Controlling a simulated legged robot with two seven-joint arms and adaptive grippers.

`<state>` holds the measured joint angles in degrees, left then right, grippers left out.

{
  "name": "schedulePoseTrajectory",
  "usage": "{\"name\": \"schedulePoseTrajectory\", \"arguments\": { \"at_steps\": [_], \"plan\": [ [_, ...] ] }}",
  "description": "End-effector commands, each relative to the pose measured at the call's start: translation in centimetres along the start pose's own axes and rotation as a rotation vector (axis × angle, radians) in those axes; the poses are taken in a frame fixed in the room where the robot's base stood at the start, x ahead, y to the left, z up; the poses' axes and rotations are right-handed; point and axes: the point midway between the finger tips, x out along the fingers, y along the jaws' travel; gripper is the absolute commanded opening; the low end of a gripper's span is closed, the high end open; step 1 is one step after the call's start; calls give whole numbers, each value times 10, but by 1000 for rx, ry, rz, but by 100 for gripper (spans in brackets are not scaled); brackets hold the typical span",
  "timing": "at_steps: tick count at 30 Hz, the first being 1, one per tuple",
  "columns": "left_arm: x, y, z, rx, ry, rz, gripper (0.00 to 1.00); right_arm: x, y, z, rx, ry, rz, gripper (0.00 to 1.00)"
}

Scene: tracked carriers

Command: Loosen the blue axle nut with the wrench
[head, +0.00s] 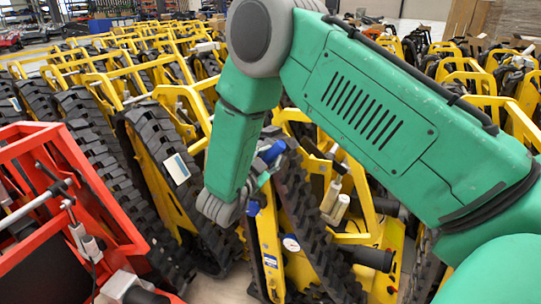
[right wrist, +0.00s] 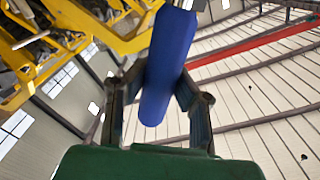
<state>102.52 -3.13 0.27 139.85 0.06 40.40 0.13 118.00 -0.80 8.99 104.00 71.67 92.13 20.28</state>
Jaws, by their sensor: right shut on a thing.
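My right gripper (head: 270,166) is shut on a blue handle (head: 272,152), which I take to be the wrench's. In the right wrist view the handle (right wrist: 170,62) runs up between the two dark fingers (right wrist: 160,92), with a silver shank at the top edge. The wrench's head is out of that view and cannot be made out in the head view. A small blue part (head: 253,208), possibly the axle nut, shows on the yellow carrier just below the gripper. I cannot tell whether the wrench touches it. My left gripper is not in view.
Rows of yellow tracked carriers (head: 172,160) with black rubber tracks crowd the floor behind and on both sides. A red frame (head: 70,170) stands at the left front. A black track (head: 300,215) rises close to the right of the gripper. Little free room shows.

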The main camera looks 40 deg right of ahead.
Motion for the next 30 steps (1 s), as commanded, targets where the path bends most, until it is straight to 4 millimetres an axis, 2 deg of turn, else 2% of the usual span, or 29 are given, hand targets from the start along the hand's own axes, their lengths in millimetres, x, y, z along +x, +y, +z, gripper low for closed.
{"name": "schedulePoseTrajectory", "arguments": {
  "at_steps": [15, 26, 30],
  "plan": [
    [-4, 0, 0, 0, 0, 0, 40, -25, 0, -1, 1, 2, -2, 0],
    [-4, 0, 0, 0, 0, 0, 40, -27, 0, 0, 1, 2, 0, 0],
    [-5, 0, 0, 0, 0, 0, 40, -34, 0, 0, 1, 0, 0, 0]
  ]
}}
